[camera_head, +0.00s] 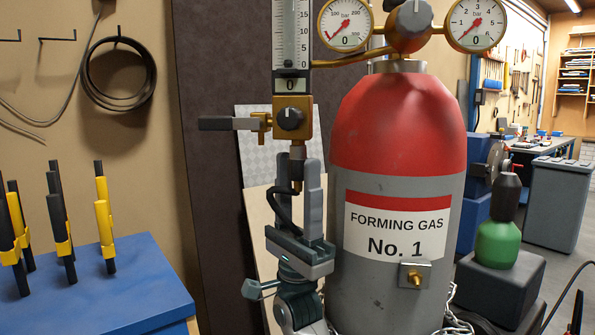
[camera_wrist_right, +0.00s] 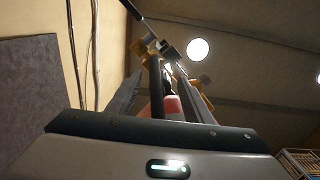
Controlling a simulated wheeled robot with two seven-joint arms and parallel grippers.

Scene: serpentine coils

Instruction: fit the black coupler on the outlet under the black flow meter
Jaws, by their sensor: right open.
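The flow meter (camera_head: 291,45) is a clear scaled tube above a brass block with a black knob (camera_head: 290,119). Its outlet (camera_head: 296,152) points down from the block. The small dark coupler (camera_head: 297,170) is directly below the outlet, partly hidden by a finger; I cannot tell how far it is seated. A black hose (camera_head: 283,208) curves down beside it. My right gripper (camera_head: 299,165) points up from below, open, with one finger on each side of the coupler. In the right wrist view, the black hose (camera_wrist_right: 155,78) rises between the fingers. My left gripper is not in view.
A red and grey gas cylinder (camera_head: 398,125) stands close to the right of the gripper, with two gauges (camera_head: 346,24) above. A black-handled valve (camera_head: 230,124) sticks out left of the meter. A blue bench (camera_head: 110,295) with several black-yellow holders is at left.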

